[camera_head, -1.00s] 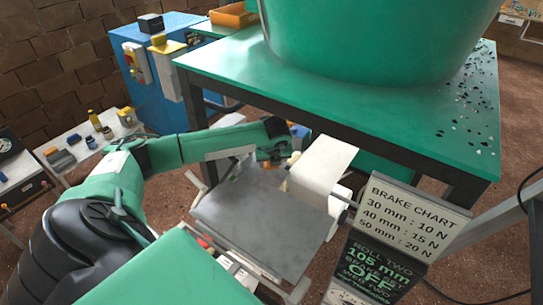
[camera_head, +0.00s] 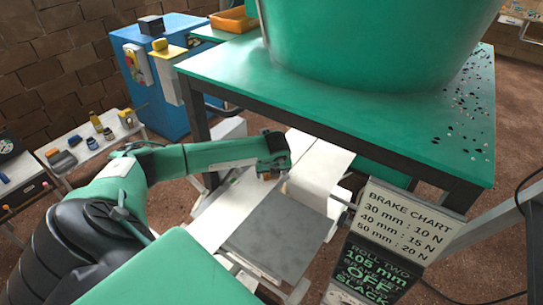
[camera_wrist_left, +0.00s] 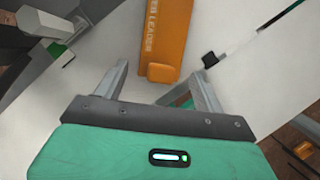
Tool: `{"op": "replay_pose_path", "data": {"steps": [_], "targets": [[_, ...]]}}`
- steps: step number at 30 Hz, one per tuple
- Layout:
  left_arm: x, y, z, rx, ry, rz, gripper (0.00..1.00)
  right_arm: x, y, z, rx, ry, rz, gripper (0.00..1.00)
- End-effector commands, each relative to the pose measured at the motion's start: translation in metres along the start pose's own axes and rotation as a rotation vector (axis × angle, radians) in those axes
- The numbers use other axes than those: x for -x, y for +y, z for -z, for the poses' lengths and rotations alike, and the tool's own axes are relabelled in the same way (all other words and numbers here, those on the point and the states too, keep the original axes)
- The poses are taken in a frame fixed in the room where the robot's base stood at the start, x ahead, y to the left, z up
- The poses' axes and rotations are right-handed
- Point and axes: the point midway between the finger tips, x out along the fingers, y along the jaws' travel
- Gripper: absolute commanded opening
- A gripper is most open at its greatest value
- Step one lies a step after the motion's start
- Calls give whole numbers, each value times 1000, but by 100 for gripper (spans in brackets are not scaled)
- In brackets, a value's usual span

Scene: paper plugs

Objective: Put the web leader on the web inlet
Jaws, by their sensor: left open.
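The web leader (camera_wrist_left: 165,35) is an orange strip lettered "LEADER", with a raised tab at its near end in the left wrist view. My left gripper (camera_wrist_left: 160,72) is open, with one finger on each side of that tab; contact cannot be told. In the head view the left gripper (camera_head: 270,168) is over the white web (camera_head: 220,215), and only a small orange bit shows below it. The white web runs from under the green table past the grey plate's left side. I cannot make out the web inlet for certain. My right gripper is not in view.
A grey plate (camera_head: 275,245) lies beside the web, with a white paper roll (camera_head: 318,175) behind it. The brake chart sign (camera_head: 405,225) stands at the right. The green table (camera_head: 400,130) with a large green tub (camera_head: 375,40) overhangs behind.

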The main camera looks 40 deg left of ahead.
Motion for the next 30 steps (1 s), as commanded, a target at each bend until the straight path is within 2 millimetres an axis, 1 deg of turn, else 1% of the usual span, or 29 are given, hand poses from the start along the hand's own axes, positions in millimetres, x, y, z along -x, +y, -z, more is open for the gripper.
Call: {"op": "replay_pose_path", "data": {"steps": [2,5,8,15,18,21,24,30], "targets": [[4,0,0,0,-1,1,71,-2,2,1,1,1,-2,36],[14,0,0,0,-3,2,71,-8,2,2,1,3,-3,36],[32,0,0,-1,-3,3,71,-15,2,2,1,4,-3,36],[84,-1,0,-1,-3,4,71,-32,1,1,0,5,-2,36],[101,-1,0,0,-4,4,71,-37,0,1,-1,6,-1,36],[112,-1,0,0,-1,2,71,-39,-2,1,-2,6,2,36],[118,0,0,-1,-1,0,71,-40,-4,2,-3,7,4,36],[120,0,0,0,-1,0,71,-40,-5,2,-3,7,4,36]]}}
